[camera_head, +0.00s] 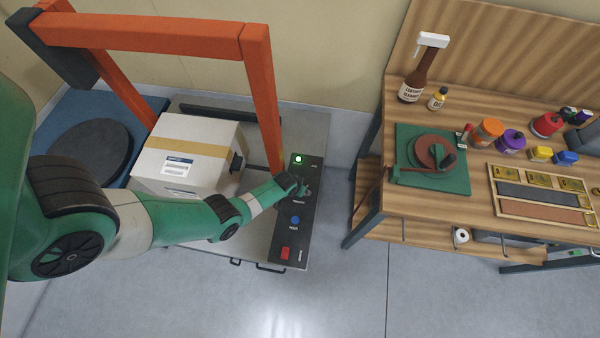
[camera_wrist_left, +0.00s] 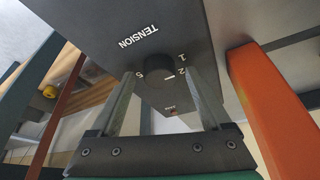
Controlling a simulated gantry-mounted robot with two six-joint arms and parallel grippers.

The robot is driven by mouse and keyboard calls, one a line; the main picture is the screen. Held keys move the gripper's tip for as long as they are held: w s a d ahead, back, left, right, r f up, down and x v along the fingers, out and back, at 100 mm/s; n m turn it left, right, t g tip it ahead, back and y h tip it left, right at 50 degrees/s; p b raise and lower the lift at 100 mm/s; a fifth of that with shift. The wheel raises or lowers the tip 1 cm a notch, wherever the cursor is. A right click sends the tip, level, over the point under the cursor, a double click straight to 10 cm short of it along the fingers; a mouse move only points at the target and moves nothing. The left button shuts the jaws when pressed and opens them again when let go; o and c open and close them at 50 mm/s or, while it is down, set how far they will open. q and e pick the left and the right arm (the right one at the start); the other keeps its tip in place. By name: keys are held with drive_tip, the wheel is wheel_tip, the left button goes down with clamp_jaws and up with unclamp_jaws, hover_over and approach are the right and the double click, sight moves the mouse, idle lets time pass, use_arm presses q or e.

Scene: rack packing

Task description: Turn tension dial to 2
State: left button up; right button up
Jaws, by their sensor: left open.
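The tension dial (camera_wrist_left: 152,92) is a dark round knob on the black control panel (camera_wrist_left: 110,22), under the printed word TENSION. The numbers 1, 2 and 5 show around it, and a short white mark sits close to the 2. I cannot tell for sure whether that mark is the dial's pointer. My left gripper (camera_wrist_left: 160,78) is open, with one finger on each side of the dial; whether they touch it is unclear. In the head view my left gripper (camera_head: 301,187) is at the upper part of the panel (camera_head: 308,208) and hides the dial.
The panel also has a lit green button (camera_head: 298,158), a blue button (camera_head: 295,220) and a red switch (camera_head: 285,253). A taped carton (camera_head: 190,145) sits beneath an orange frame (camera_head: 262,95). A wooden workbench (camera_head: 375,215) with bottles stands at right, across a floor gap.

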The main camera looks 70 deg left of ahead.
use_arm(q)
clamp_jaws()
idle(0.4)
drive_tip(key=shift+m, duration=0.3)
drive_tip(key=shift+a+m+t+h, duration=0.1)
drive_tip(key=shift+m+t+h, duration=0.2)
drive_tip(key=shift+m, duration=0.2)
drive_tip(key=shift+m+h, duration=0.4)
drive_tip(key=shift+m, duration=0.7)
drive_tip(key=shift+s+a+m+h+b, duration=0.1)
drive_tip(key=shift+m+h+b, duration=0.4)
drive_tip(key=shift+m, duration=0.6)
drive_tip(key=shift+m+h+b, duration=0.3)
drive_tip(key=shift+m+b, duration=0.4)
drive_tip(key=shift+m, duration=0.4)
